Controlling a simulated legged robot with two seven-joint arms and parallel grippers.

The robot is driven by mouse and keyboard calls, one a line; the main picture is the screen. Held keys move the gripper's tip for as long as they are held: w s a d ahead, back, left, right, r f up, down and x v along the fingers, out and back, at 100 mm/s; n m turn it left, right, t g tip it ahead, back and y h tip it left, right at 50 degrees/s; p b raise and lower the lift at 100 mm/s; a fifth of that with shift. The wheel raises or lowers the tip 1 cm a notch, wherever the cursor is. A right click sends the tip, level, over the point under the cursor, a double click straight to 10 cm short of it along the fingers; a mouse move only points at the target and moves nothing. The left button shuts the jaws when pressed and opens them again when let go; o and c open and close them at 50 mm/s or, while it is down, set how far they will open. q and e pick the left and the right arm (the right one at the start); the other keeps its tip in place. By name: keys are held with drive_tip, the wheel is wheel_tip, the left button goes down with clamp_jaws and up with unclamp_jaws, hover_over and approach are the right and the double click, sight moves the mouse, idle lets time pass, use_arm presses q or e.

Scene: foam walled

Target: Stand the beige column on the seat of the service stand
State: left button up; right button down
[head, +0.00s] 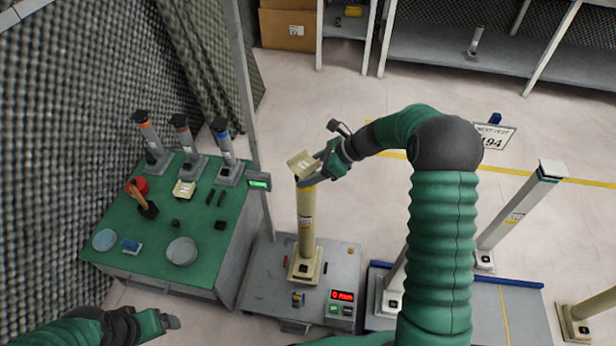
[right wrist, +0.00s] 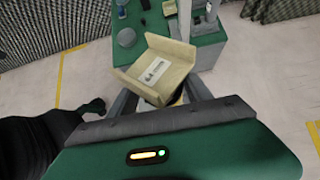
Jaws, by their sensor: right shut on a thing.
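The beige column (head: 306,225) is upright or nearly so, with its square foot over the grey top of the service stand (head: 262,262). I cannot tell whether the foot rests fully on the seat, because the foot hides it. My right gripper (head: 314,176) is shut on the column just below its tray-shaped head. In the right wrist view the beige head (right wrist: 158,72) with its white label lies between and above the two fingers. My left gripper (head: 170,322) is low at the left, apart from everything; its jaw opening is unclear.
A green bench (head: 215,262) left of the stand holds several grey columns, dishes and a mallet. A red display (head: 342,296) sits on the stand's front right. Pale columns (head: 520,210) stand right of my right arm. Grey shelving (head: 430,45) is at the back.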

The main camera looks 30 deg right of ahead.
wheel_tip(320, 180, down, 5)
drive_tip(key=shift+w+f+b, duration=0.1)
drive_tip(key=shift+f+b, duration=0.1)
drive_tip(key=shift+b, duration=0.8)
drive_tip(key=shift+c, duration=2.3)
unclamp_jaws()
drive_tip(key=shift+f, duration=0.1)
drive_tip(key=p+v, duration=0.4)
drive_tip(key=v, duration=0.8)
drive_tip(key=s+a+f+n+g+h, duration=0.1)
drive_tip(key=s+a+n+h, duration=0.2)
drive_tip(key=s+a+n, duration=0.4)
drive_tip(key=s+a+n+g+h, duration=0.1)
drive_tip(key=s+a+n+h, duration=0.3)
drive_tip(key=n, duration=1.4)
drive_tip(key=s+a, duration=0.4)
drive_tip(key=s, duration=0.3)
drive_tip(key=shift+s+f+n+g, duration=0.3)
drive_tip(key=shift+s+f, duration=0.1)
